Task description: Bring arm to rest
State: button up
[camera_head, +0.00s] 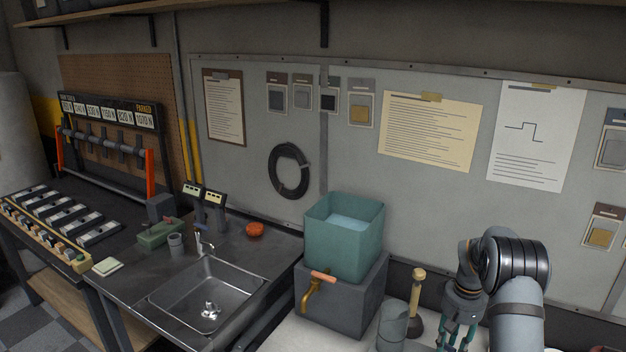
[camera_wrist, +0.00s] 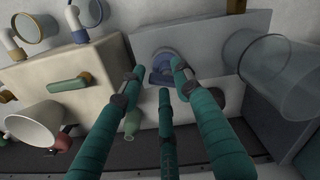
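My arm comes in at the lower right of the head view. My gripper (camera_head: 455,341) points down there, right of a wooden-handled plunger (camera_head: 416,306), with its fingertips cut off by the frame edge. In the wrist view my gripper (camera_wrist: 160,80) shows teal fingers with their tips spread apart and nothing held between them. Beyond the tips is a blue round fitting (camera_wrist: 163,62) against a pale grey panel (camera_wrist: 215,28). I cannot tell how far the fingertips are from it.
In the wrist view, a beige box (camera_wrist: 75,75) and white cup (camera_wrist: 35,125) lie left, a clear cylinder (camera_wrist: 285,75) right. In the head view, a teal water tank (camera_head: 343,245) on a grey block stands left of the plunger, beside a sink (camera_head: 205,293).

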jog(key=m, duration=0.3)
jog(key=shift+s+a+m, duration=0.1)
jog(key=shift+a+m, duration=0.1)
jog(key=shift+m, duration=0.2)
jog(key=m, duration=0.4)
jog(key=shift+a+m, duration=0.25)
jog(key=shift+m, duration=0.05)
notch_tip(320, 180, up, 6)
jog(key=shift+r+b, duration=0.2)
jog(key=shift+b, duration=0.15)
jog(key=shift+a, duration=0.1)
